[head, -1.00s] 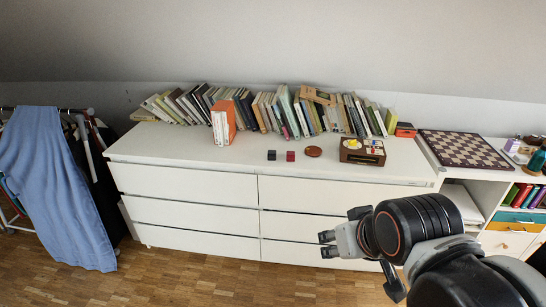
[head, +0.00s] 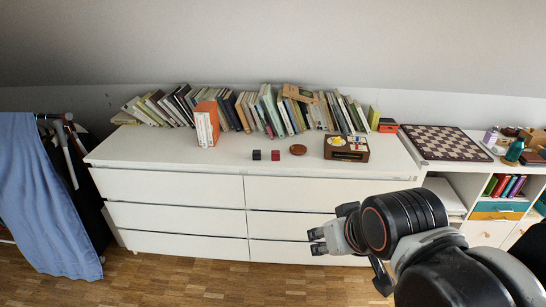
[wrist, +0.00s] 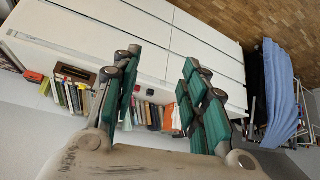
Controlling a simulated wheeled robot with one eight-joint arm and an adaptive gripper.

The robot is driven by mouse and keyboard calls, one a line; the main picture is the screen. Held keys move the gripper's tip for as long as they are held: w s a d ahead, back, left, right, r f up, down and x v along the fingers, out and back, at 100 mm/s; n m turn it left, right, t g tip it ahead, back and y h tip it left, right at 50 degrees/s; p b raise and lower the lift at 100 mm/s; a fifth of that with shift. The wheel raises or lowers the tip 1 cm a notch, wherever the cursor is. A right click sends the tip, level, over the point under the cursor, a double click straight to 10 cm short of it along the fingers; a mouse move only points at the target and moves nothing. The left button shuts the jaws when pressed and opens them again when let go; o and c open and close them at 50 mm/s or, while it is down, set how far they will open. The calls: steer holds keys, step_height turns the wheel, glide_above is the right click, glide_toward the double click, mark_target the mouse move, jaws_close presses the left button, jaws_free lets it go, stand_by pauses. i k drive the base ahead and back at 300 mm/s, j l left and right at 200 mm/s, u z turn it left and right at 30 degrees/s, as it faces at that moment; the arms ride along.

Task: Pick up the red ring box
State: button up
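The red ring box (head: 275,155) is a small dark red cube on top of the white dresser (head: 140,150). My gripper (head: 317,241) is in front of the dresser's lower drawers, well below and apart from the box. In the wrist view my gripper (wrist: 165,105) has its two green-padded fingers spread wide with nothing held between them.
A row of leaning books (head: 280,112) lines the back of the dresser top. A brown wooden game box (head: 346,148) stands to the right. A chessboard (head: 447,143) lies on the shelf unit at right. Blue cloth (head: 40,200) hangs at left.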

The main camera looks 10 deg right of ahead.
mark_target(275, 155)
steer(key=i+j+z, duration=0.35)
steer(key=j, duration=0.35)
steer(key=i+j+z, duration=0.2)
steer(key=j, duration=0.25)
steer(key=i+l, duration=0.05)
